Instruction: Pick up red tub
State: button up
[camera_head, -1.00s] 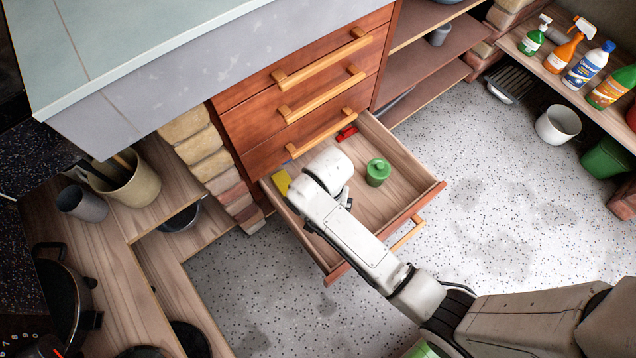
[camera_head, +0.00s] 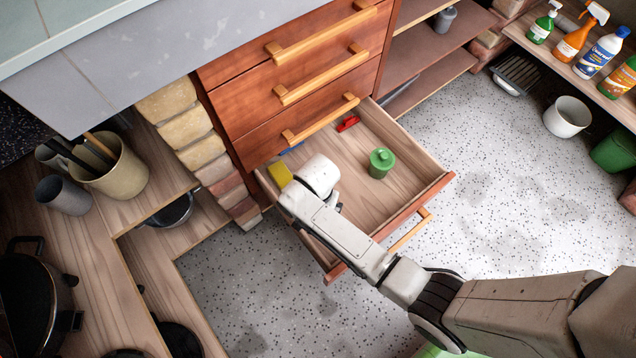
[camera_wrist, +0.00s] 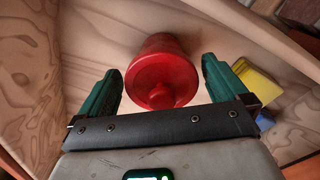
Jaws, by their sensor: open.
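The red tub (camera_wrist: 162,72) is in the wrist view, a round tub with a knobbed lid, on the wooden drawer floor. My gripper (camera_wrist: 161,66) is open, with one green finger on each side of the tub. Gaps show between the fingers and the tub, so it does not look clamped. In the head view my arm reaches into the open drawer (camera_head: 405,215) and hides the tub and the fingers.
A green tub (camera_head: 381,163) stands in the drawer to the right of my wrist. A yellow item (camera_head: 280,174) lies by the left wall, also in the wrist view (camera_wrist: 258,84). A small red item (camera_head: 348,123) lies at the back. Drawer walls surround my gripper.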

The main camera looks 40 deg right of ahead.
notch_tip(320, 180, down, 3)
jog(key=shift+r+b, duration=0.1)
jog(key=shift+b, duration=0.35)
